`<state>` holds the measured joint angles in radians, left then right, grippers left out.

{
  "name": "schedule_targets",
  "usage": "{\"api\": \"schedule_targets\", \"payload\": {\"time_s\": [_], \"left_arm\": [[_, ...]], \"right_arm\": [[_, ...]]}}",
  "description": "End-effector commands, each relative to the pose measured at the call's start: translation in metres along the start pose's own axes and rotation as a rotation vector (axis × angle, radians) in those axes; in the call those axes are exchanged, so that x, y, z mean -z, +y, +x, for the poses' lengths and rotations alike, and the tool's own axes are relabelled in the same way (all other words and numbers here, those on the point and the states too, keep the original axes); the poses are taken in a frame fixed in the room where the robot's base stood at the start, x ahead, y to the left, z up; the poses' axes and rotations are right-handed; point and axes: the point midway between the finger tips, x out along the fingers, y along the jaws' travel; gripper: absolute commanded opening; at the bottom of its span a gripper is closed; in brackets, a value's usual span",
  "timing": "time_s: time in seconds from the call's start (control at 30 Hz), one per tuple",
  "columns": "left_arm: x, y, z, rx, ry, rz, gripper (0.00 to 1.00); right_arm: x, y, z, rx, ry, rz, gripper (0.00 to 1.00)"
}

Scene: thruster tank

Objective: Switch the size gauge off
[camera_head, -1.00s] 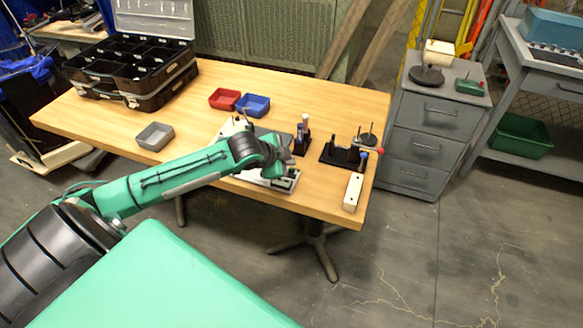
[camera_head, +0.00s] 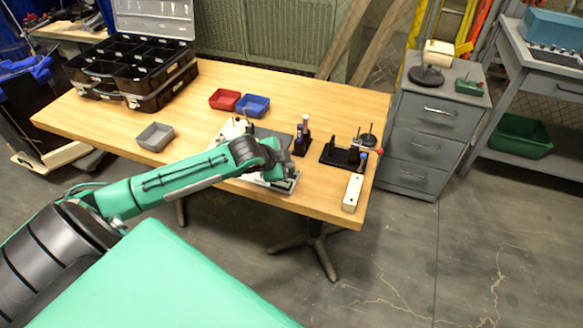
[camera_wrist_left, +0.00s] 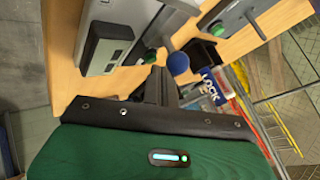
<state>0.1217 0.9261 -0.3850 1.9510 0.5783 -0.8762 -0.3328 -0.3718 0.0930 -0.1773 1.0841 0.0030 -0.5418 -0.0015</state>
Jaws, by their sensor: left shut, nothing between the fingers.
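A light grey instrument, apparently the size gauge (camera_head: 284,185), sits near the front edge of the wooden table, partly hidden by my left arm. In the left wrist view the grey instrument (camera_wrist_left: 101,68) shows at the top left, with a dark-framed panel with a small display (camera_wrist_left: 106,47). A green button (camera_wrist_left: 149,56) and a blue round knob (camera_wrist_left: 178,63) show beside it. My left gripper (camera_head: 280,168) is shut and empty over the instrument. Its fingers (camera_wrist_left: 161,84) point toward the green button; contact cannot be told. My right gripper is out of view.
The wooden table (camera_head: 320,95) also holds red (camera_head: 224,99), blue (camera_head: 253,105) and grey bins (camera_head: 155,136), and a black organiser case (camera_head: 135,75). Black holders (camera_head: 342,155) and a white block (camera_head: 352,192) stand right of the gripper. A grey cabinet (camera_head: 428,125) is beyond.

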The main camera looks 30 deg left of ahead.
Motion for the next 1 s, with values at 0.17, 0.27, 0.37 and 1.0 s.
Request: {"api": "schedule_targets", "payload": {"time_s": [0.17,0.27,0.37,1.0], "left_arm": [[0.000,0.000,0.000,0.000,0.000,0.000,0.00],[0.000,0.000,0.001,0.000,0.001,0.000,0.00],[-0.001,0.001,0.001,0.000,0.001,0.000,0.00],[0.002,-0.002,-0.003,0.000,0.000,0.000,0.00]], "right_arm": [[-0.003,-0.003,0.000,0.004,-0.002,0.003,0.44],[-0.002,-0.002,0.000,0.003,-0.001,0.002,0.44],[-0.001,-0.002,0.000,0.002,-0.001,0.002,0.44],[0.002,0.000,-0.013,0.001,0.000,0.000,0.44]]}}
